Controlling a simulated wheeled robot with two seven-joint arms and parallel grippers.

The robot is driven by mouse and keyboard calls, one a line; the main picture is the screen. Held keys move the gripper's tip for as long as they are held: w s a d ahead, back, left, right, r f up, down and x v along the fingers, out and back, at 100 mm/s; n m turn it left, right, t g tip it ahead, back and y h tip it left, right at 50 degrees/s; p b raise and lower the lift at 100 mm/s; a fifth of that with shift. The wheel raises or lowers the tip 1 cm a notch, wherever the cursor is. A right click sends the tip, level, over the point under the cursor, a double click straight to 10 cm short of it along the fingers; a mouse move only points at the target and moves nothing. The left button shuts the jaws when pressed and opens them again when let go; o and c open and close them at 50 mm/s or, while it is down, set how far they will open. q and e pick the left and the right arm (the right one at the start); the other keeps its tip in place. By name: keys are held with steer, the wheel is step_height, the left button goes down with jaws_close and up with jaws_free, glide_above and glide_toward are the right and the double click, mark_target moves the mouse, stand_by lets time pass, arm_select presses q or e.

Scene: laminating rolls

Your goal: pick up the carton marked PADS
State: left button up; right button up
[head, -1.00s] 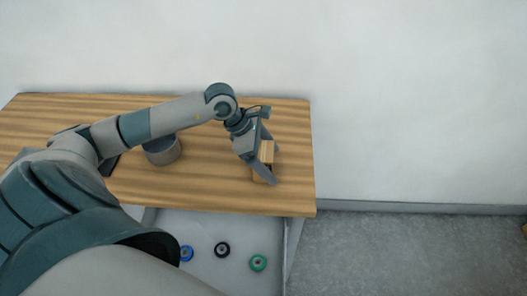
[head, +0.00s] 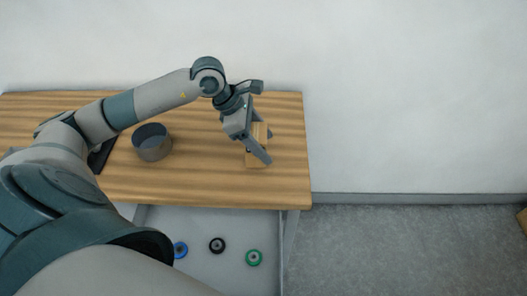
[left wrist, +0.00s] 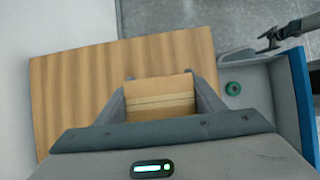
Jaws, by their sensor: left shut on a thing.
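The carton (head: 257,158) is a small light-brown box with a seam across it. No PADS marking can be read on it. My left gripper (head: 258,147) is shut on it near the right end of the wooden table. In the left wrist view the carton (left wrist: 160,98) sits between the two fingers, over the wood. Whether its underside is clear of the table I cannot tell. A dark gripper, seemingly my right one (left wrist: 268,40), shows at the upper right of the left wrist view, apart from the carton; its jaw opening is unclear.
A grey round pot (head: 152,145) stands on the wooden table (head: 200,185), left of the carton. A lower grey surface (head: 215,275) holds blue (head: 180,250), black (head: 217,245) and green (head: 254,257) rolls. A brown object (head: 522,218) shows at the right edge.

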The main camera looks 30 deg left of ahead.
arm_select(q)
steer(key=s+d+r+p, duration=0.4)
steer(key=s+d+r, duration=0.2)
steer(key=s, duration=0.3)
steer(key=shift+s+d+r+p, duration=0.25)
steer(key=shift+s+r+p, duration=0.1)
steer(key=shift+r, duration=0.15)
arm_select(e)
steer(key=shift+s+a+r, duration=0.1)
steer(key=shift+r, duration=1.95)
arm_select(q)
steer(key=shift+f, duration=0.1)
